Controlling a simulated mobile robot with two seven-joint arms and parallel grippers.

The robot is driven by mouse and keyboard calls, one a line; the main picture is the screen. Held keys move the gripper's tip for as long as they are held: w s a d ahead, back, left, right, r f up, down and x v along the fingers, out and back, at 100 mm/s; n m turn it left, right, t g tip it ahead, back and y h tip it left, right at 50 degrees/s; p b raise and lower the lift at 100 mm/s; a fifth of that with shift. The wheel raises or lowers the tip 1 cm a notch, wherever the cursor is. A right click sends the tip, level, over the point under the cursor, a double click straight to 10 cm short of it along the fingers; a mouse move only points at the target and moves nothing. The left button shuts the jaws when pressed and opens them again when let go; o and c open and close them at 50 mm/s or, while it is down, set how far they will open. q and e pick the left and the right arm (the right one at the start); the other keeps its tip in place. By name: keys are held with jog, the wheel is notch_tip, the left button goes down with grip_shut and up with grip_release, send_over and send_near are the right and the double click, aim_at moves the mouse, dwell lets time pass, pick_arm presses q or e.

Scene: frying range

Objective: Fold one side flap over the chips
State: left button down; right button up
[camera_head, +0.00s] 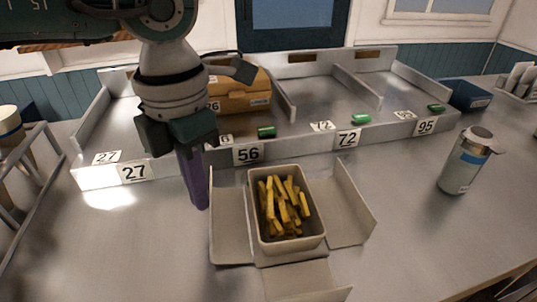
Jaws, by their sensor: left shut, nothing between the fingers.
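The open carton (253,232) stands on the steel counter with yellow chips (284,205) in its middle compartment. Its left side flap (229,229) and right side flap (347,207) are both spread outward, and a front flap (306,281) lies toward me. My left gripper (198,199) comes down from the upper left, its purple fingers shut and empty. The fingertips are just left of the left flap's far edge; I cannot tell whether they touch it. My right gripper is not in view.
A metal rack with numbered bays (248,154) runs behind the carton, holding an orange-brown box (240,94). A grey shaker (467,162) stands at the right. A wire rack (30,180) is at the left edge. Counter between carton and shaker is clear.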

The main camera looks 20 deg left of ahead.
pick_arm(q)
jog(key=shift+w+d+r, duration=0.35)
jog(key=shift+d+r, duration=0.1)
jog(key=shift+d, duration=0.3)
jog(key=shift+w+d+r, duration=0.35)
jog(key=shift+d+r, duration=0.1)
jog(key=shift+d, duration=0.25)
jog(key=shift+w+d+b, duration=0.35)
jog(key=shift+d+b, duration=0.25)
jog(key=shift+w+d+r+b, duration=0.25)
jog(key=shift+w+d+b, duration=0.05)
jog(key=shift+d, duration=0.3)
